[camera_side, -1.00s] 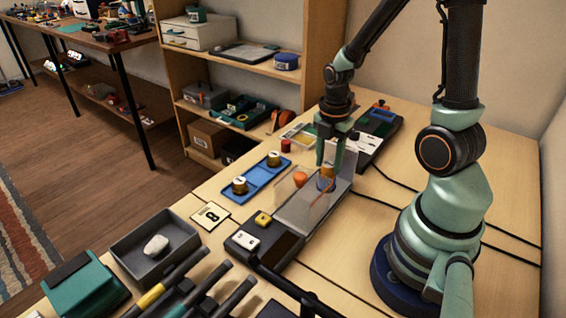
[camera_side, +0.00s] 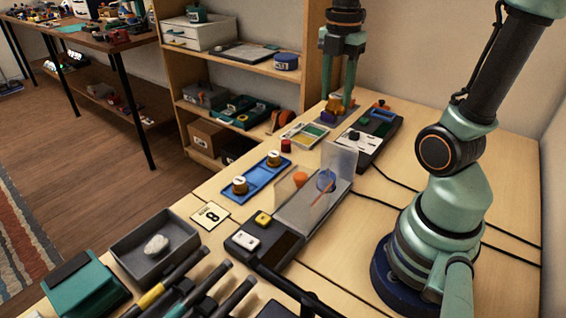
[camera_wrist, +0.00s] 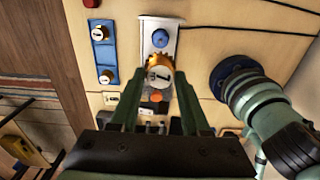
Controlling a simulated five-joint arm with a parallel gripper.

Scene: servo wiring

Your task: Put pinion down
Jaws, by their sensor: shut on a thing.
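The pinion (camera_wrist: 158,75) is a brass toothed wheel with a pale marked top. My gripper (camera_wrist: 155,84) is shut on it, one finger on each side, in the wrist view. In the side view my gripper (camera_side: 337,103) is raised near the back edge of the bench, and a small brass-coloured patch shows between its fingers. The blue tray (camera_side: 258,179) holds two brass parts with white tops (camera_side: 240,186), (camera_side: 273,159).
A clear upright panel (camera_side: 340,162) stands at the servo unit, with an orange knob (camera_side: 300,178) nearby. A dark meter (camera_side: 368,140) and colour card (camera_side: 305,134) are close by. Cables cross the right side.

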